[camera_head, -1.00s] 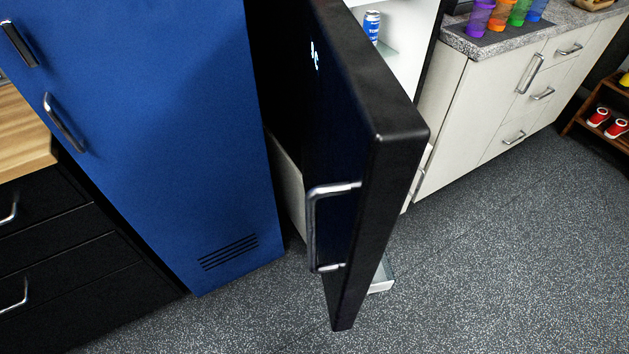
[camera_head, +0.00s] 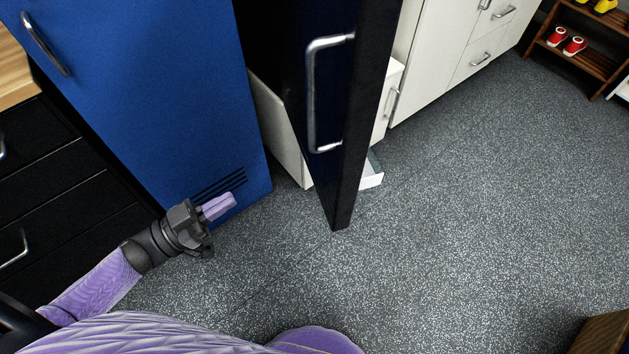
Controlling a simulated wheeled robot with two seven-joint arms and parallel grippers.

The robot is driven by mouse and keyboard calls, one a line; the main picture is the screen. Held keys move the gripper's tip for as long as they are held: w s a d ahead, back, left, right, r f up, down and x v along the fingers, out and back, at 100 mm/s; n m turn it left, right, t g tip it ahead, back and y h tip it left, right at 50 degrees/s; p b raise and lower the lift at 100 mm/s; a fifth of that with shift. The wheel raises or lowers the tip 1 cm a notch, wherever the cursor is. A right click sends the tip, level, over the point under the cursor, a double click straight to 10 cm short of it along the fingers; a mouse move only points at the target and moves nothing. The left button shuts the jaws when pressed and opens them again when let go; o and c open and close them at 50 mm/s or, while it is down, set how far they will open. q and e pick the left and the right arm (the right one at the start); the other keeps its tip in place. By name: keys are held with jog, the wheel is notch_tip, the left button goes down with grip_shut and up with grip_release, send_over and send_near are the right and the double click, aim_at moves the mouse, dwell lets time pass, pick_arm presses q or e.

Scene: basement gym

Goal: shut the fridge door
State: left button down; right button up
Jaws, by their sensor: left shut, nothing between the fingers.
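The black fridge door (camera_head: 368,120) stands wide open, its edge turned toward me. Its silver bar handle (camera_head: 312,95) is on the left face of the door. The lower white part of the fridge (camera_head: 282,128) shows behind the door; the top of the door and the shelves are out of view. My left gripper (camera_head: 218,206), with purple fingers, is shut and empty. It appears in front of the blue locker's lower vent, left of and below the handle, apart from the door. My right gripper is not in view.
A blue locker (camera_head: 150,90) stands left of the fridge. Black drawers (camera_head: 65,190) are at the far left. White cabinets (camera_head: 440,50) stand beyond the door. A wooden shoe rack (camera_head: 585,45) is at top right. The speckled floor (camera_head: 480,200) is open on the right.

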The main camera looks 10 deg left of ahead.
pick_arm(q)
jog(key=x, duration=1.4)
jog(key=shift+d+r+h+b, duration=0.25)
jog(key=shift+r+h+b, duration=0.1)
jog(key=shift+b, duration=0.1)
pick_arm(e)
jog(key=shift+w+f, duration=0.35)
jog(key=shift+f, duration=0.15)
pick_arm(q)
jog(key=shift+s, duration=0.1)
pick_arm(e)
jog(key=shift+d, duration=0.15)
